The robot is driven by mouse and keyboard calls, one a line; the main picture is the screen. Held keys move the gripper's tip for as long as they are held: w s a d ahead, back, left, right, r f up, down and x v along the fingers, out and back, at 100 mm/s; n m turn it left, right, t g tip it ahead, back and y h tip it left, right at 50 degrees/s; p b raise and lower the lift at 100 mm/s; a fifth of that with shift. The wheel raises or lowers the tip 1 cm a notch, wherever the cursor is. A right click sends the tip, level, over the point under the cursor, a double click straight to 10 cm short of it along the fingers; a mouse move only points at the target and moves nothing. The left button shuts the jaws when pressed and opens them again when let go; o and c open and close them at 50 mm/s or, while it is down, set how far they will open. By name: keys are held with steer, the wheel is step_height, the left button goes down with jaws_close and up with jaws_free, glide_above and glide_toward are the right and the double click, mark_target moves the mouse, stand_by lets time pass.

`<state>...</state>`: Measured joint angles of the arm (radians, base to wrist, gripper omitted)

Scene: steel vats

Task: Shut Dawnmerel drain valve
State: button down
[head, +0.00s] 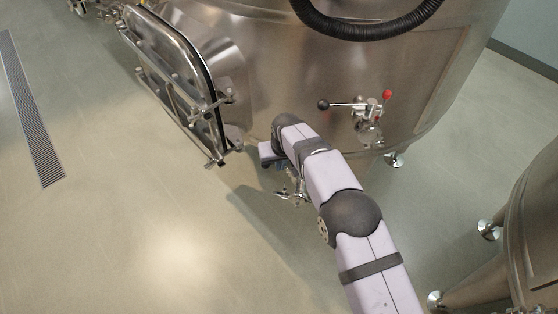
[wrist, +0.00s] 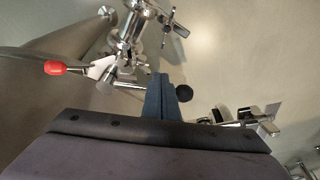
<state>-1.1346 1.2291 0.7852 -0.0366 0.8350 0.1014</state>
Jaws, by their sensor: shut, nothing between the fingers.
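A steel valve (head: 370,130) is on the lower front of the vat. It has a red-tipped lever (head: 388,95) and a rod ending in a black ball (head: 323,104). In the wrist view a valve (wrist: 130,35) has a red grip (wrist: 55,68) at left and a black ball (wrist: 184,92) just right of my fingers. My gripper (wrist: 160,80) is shut and empty; its blue fingers overlap the rod there, and I cannot tell whether they touch it. In the head view my arm partly hides the gripper (head: 283,165). No name is readable.
The vat's oval door (head: 165,50) stands out at left with its clamp hardware. Small steel fittings (head: 290,192) show low beside my arm. A black hose (head: 365,30) hangs above, and another vat (head: 535,225) stands at right. Open floor lies at left.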

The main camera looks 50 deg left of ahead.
steer(key=shift+w+a+r, duration=0.1)
steer(key=shift+a+r, duration=0.05)
steer(key=shift+a, duration=0.25)
steer(key=shift+w+a+b, duration=0.2)
steer(key=shift+a+b, duration=0.25)
steer(key=shift+b, duration=0.3)
steer(key=shift+w+a+b, duration=0.2)
steer(key=shift+a+b, duration=0.25)
steer(key=shift+b, duration=0.25)
stand_by(0.6)
steer(key=shift+s+d, duration=0.15)
steer(key=shift+s, duration=0.05)
stand_by(0.4)
steer(key=shift+s+d, duration=0.3)
steer(key=p+v, duration=0.5)
steer(key=v, duration=0.2)
steer(key=shift+r, duration=0.35)
stand_by(0.4)
